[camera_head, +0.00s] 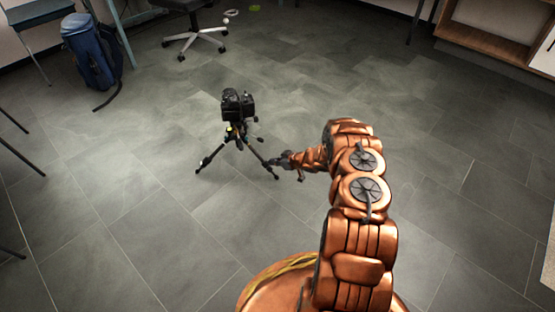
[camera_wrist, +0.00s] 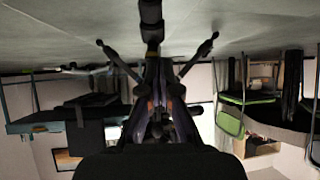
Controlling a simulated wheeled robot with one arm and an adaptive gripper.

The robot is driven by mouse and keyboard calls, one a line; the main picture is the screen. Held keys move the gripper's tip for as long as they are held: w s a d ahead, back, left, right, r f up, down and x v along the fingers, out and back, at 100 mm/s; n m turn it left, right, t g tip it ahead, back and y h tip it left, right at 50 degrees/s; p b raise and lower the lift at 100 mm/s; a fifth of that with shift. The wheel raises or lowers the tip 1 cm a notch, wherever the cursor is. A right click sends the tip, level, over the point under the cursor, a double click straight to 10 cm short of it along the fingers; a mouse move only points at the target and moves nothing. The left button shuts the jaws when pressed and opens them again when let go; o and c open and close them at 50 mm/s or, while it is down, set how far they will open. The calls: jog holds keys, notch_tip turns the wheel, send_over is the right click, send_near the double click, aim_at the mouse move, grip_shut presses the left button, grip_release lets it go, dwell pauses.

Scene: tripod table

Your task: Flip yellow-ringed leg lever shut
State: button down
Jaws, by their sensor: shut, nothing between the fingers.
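A small black tripod (camera_head: 238,140) stands on the floor with its legs spread and a black camera (camera_head: 238,104) on top. A yellow patch (camera_head: 229,131) shows near the top of its legs on the left; the lever itself is too small to make out. My gripper (camera_head: 273,161) is low, right beside the tripod's right-hand leg (camera_head: 265,166), and is shut and empty. Whether it touches that leg cannot be told. In the wrist view, which is upside down, the tripod's legs (camera_wrist: 196,58) spread toward the floor; dark shapes below overlap, and no yellow ring is clear.
The grey tiled floor (camera_head: 130,215) around the tripod is clear. A blue bag (camera_head: 90,52) stands at the far left beside a desk. A wheeled chair base (camera_head: 194,36) is behind. A wooden shelf (camera_head: 490,38) is at the far right.

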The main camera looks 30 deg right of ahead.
jog(key=shift+s+d+f, duration=0.35)
jog(key=shift+d+f, duration=0.05)
jog(key=shift+f, duration=0.05)
jog(key=shift+s+d+f, duration=0.15)
jog(key=shift+s+f, duration=0.1)
jog(key=shift+f, duration=0.3)
jog(key=shift+s+f, duration=0.15)
jog(key=shift+f, duration=1.1)
jog(key=shift+d, duration=0.1)
jog(key=shift+b, duration=0.3)
jog(key=shift+w+a+r, duration=0.25)
jog(key=shift+w+a, duration=0.1)
jog(key=shift+w, duration=0.3)
jog(key=shift+r, duration=0.1)
jog(key=v, duration=1.2)
